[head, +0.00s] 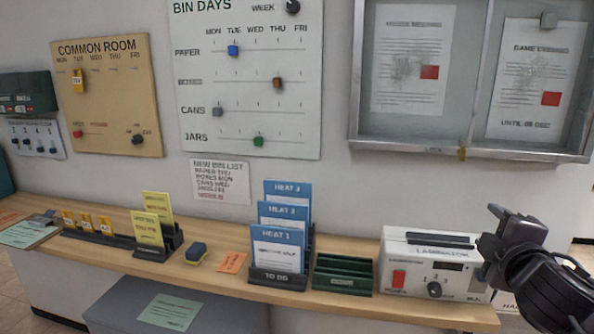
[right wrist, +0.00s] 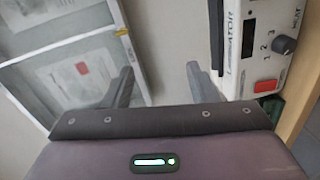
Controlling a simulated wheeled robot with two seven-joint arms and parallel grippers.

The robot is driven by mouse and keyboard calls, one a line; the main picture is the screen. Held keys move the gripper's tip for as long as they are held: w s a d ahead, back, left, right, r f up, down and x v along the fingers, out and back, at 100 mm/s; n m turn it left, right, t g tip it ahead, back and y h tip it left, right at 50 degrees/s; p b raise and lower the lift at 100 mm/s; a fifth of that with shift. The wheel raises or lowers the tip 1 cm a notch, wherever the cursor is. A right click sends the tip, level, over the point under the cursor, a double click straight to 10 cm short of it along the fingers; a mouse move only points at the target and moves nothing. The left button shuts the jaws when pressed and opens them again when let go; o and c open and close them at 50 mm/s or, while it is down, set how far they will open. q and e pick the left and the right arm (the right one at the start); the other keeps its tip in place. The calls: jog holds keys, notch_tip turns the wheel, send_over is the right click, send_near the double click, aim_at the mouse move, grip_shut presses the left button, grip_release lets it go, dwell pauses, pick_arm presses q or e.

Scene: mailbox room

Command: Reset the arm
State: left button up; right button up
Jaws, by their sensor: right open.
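My right gripper (head: 490,240) is at the right of the head view, in front of the right end of the white laminator (head: 400,262) on the wooden shelf. In the right wrist view its two fingers (right wrist: 160,88) stand wide apart with nothing between them. The laminator also shows there at the upper right (right wrist: 252,50), beside the right finger. I cannot tell whether the gripper touches it. My left gripper is not in the head view.
The wooden shelf (head: 350,305) holds a blue card rack (head: 275,250), a green tray (head: 342,273), a dark eraser (head: 196,252) and yellow cards (head: 147,228). A glass notice case (head: 470,150) hangs above. A bin days board (head: 250,100) is on the wall.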

jog(key=s+a+f+m+g+y, duration=0.1)
jog(key=s+a+f+m+g, duration=0.25)
jog(key=f, duration=0.55)
jog(key=s+a+f+m+g, duration=0.25)
jog(key=s+f, duration=0.25)
jog(key=f, duration=0.4)
jog(key=s+a+f+m+g+y, duration=0.1)
jog(key=s+a+f+m+g, duration=0.15)
jog(key=s+f, duration=0.45)
jog(key=s+a+f+m+g+y, duration=0.2)
jog(key=s+a+f+m+g, duration=0.15)
jog(key=s+a+f, duration=0.35)
notch_tip(320, 180, down, 28)
jog(key=s+r+g+p, duration=0.1)
jog(key=s+g, duration=0.1)
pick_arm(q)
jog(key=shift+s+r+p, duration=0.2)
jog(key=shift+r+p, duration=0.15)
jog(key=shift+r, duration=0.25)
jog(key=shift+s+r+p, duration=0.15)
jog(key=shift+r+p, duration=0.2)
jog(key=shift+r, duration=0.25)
pick_arm(e)
jog(key=s+d+f, duration=0.2)
jog(key=s+f, duration=0.8)
jog(key=s+d+f+g, duration=0.1)
jog(key=s+d+f, duration=0.1)
jog(key=s+f, duration=0.8)
jog(key=shift+s+d+n, duration=0.2)
jog(key=shift+d+n, duration=0.1)
